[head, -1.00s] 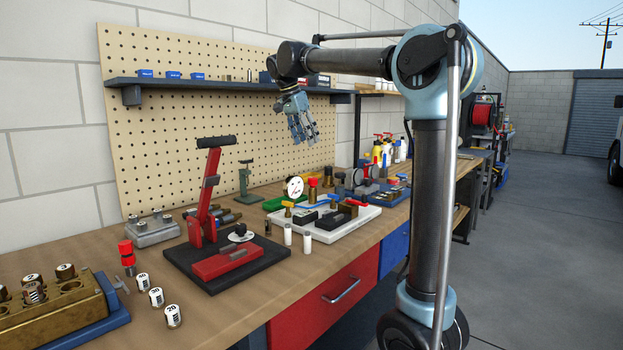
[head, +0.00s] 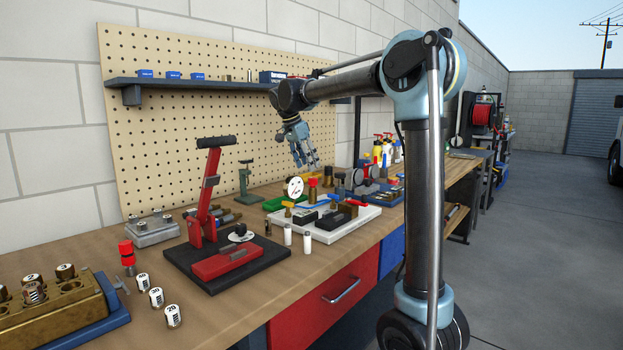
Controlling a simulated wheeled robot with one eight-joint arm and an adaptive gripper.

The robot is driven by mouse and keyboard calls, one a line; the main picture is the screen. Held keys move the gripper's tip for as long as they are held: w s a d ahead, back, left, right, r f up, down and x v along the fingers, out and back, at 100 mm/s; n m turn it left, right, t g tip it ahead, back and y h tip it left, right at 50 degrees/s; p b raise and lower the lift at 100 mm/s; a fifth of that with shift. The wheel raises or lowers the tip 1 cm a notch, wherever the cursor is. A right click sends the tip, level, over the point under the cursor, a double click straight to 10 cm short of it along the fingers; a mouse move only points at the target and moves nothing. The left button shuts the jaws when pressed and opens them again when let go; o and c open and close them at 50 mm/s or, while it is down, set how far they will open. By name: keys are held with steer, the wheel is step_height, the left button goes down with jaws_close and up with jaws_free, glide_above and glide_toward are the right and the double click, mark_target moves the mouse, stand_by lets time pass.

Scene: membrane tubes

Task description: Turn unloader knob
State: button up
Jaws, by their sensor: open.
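A brass fitting with a red knob (head: 313,183) stands upright beside a round white gauge (head: 295,187) on the pump assembly at the back of the bench; I cannot tell for certain that it is the unloader knob. My gripper (head: 308,165) is open and empty, pointing down above this red knob and the gauge, apart from both. Another red knob (head: 126,247) tops a small fitting at the left of the bench.
A white tray (head: 345,228) with blue- and orange-handled parts lies in front. A red lever press (head: 212,215) stands to the left. Two white tubes (head: 307,242) stand at the tray's front. A shelf (head: 200,84) runs along the pegboard behind.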

mark_target(312, 178)
steer(key=shift+x, duration=3.1)
steer(key=c, duration=1.1)
